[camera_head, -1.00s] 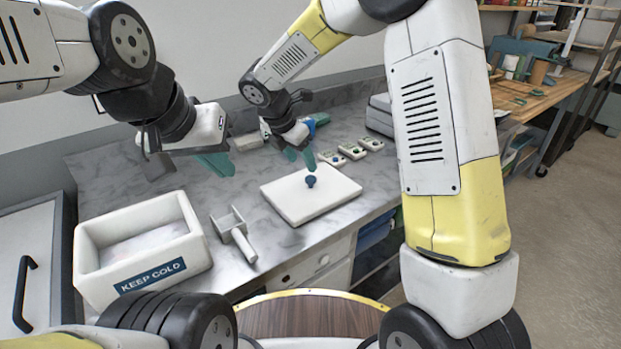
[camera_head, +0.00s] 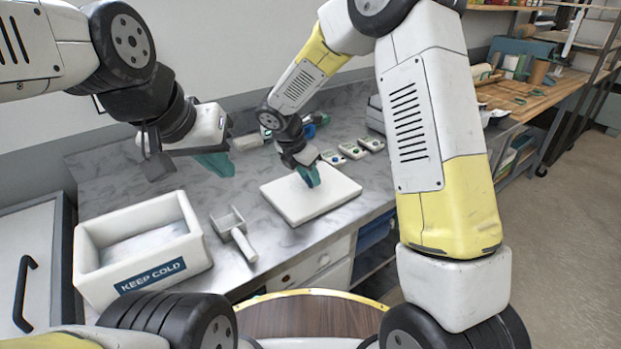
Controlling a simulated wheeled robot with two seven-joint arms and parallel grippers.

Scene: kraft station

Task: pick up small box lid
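The small box lid (camera_head: 318,204) is a flat white slab lying on the grey marbled counter, right of centre. Its blue knob is hidden behind my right gripper (camera_head: 309,178), whose teal fingers are down over the middle of the lid, where the knob is. I cannot tell whether those fingers are closed on the knob. My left gripper (camera_head: 215,164) hangs above the back left of the counter, away from the lid. Its teal fingers overlap from this angle, so its opening cannot be judged. The open white box (camera_head: 183,254), labelled KEEP COLD, stands at the left front.
Several small devices with round dials (camera_head: 352,151) sit behind the lid. A wooden workbench (camera_head: 530,95) is at the back right. Bare counter (camera_head: 245,185) shows left of the lid.

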